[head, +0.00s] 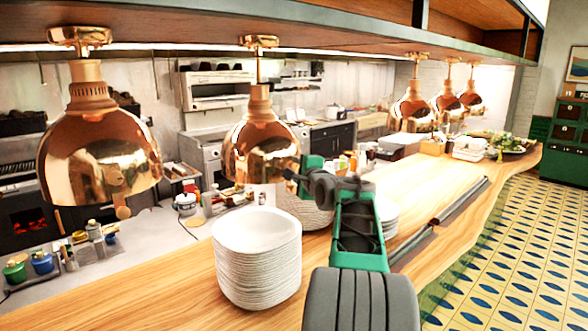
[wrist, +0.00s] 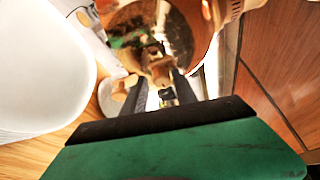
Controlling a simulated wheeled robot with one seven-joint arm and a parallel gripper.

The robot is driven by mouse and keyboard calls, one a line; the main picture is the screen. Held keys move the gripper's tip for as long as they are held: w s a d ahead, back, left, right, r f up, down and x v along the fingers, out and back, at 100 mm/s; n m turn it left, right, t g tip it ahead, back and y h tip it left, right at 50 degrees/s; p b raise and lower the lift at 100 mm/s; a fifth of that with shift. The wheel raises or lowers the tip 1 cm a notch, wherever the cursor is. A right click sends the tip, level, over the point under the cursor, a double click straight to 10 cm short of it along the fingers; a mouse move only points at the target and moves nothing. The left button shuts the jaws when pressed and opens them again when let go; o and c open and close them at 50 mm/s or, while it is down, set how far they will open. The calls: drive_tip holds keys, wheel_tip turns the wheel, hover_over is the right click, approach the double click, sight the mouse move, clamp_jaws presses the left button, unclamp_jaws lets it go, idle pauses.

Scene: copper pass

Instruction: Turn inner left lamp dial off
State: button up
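The inner left lamp (head: 260,140) is a shiny copper dome hanging second from the left. My gripper (head: 287,180) is at its lower right side in the head view, with the arm reaching up from the front. The lamp's copper dome (wrist: 165,30) fills the top of the wrist view. A small copper-brown knob, seemingly the dial (wrist: 160,70), shows just beyond and between the two dark fingertips. My gripper (wrist: 160,88) is open, with a gap between the fingers. Contact with the knob cannot be told. The dial is not clearly visible in the head view.
Another copper lamp (head: 98,140) hangs at the left, with its own knob. A tall stack of white plates (head: 257,260) stands on the wooden counter (head: 150,290) below the gripper. More plates stand behind the arm. Further lamps (head: 412,108) hang at the right.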

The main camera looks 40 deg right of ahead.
drive_tip(key=shift+o, duration=1)
drive_tip(key=shift+r, duration=0.1)
drive_tip(key=b+v, duration=0.3)
drive_tip(key=v, duration=0.4)
drive_tip(key=shift+s+a, duration=0.15)
drive_tip(key=shift+s, duration=0.2)
